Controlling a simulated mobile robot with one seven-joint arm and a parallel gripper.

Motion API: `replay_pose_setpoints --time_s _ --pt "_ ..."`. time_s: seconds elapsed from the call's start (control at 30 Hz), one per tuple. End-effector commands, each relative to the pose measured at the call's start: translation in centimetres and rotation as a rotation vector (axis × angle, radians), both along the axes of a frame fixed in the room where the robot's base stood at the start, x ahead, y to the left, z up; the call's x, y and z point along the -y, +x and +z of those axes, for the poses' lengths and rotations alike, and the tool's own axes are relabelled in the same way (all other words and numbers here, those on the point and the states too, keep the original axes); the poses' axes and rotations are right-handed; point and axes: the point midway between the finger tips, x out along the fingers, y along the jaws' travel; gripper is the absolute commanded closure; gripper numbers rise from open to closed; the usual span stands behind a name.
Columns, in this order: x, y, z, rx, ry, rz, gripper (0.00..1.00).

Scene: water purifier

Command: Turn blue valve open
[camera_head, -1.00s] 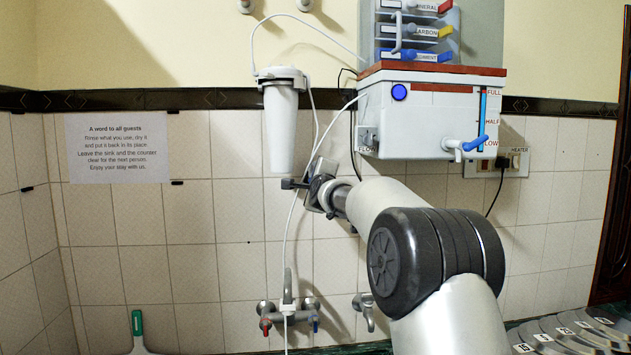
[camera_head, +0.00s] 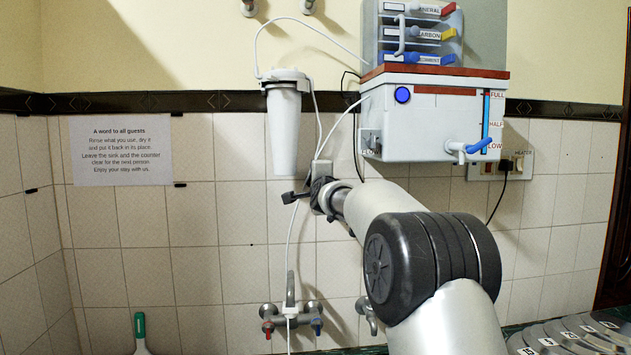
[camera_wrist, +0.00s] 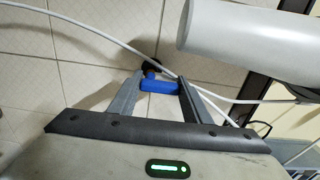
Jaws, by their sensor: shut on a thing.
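The blue valve handle (camera_wrist: 158,85) is between the two fingers of my gripper (camera_wrist: 157,98) in the wrist view. The fingers touch it from both sides, and a dark round part sits behind it against the tiles. In the head view my gripper (camera_head: 320,172) is at the tiled wall, below and right of the white filter cylinder (camera_head: 284,128). The blue handle is hidden there by my gripper and wrist.
The purifier tank (camera_head: 425,118) with a blue tap (camera_head: 474,147) hangs right of my gripper. A thin white hose (camera_wrist: 110,40) runs close by the fingers. A sink faucet (camera_head: 291,318) with red and blue handles is below.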

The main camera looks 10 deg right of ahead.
Motion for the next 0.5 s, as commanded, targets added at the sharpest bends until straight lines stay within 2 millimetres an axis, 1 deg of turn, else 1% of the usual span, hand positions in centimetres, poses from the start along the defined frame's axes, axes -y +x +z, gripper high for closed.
replay_pose_setpoints --time_s 0.1,0.13,0.2,0.23,0.5 --pt "0.01 0.0 0.03 0.0 -0.005 0.0 0.79" --pt "0.01 0.0 0.03 0.0 -0.005 0.0 0.51" --pt "0.01 0.0 0.02 0.0 -0.004 0.0 0.39" --pt "0.01 0.0 0.02 0.0 -0.004 0.0 0.38" --pt "0.01 -0.05 0.0 0.0 -0.002 0.0 0.38"
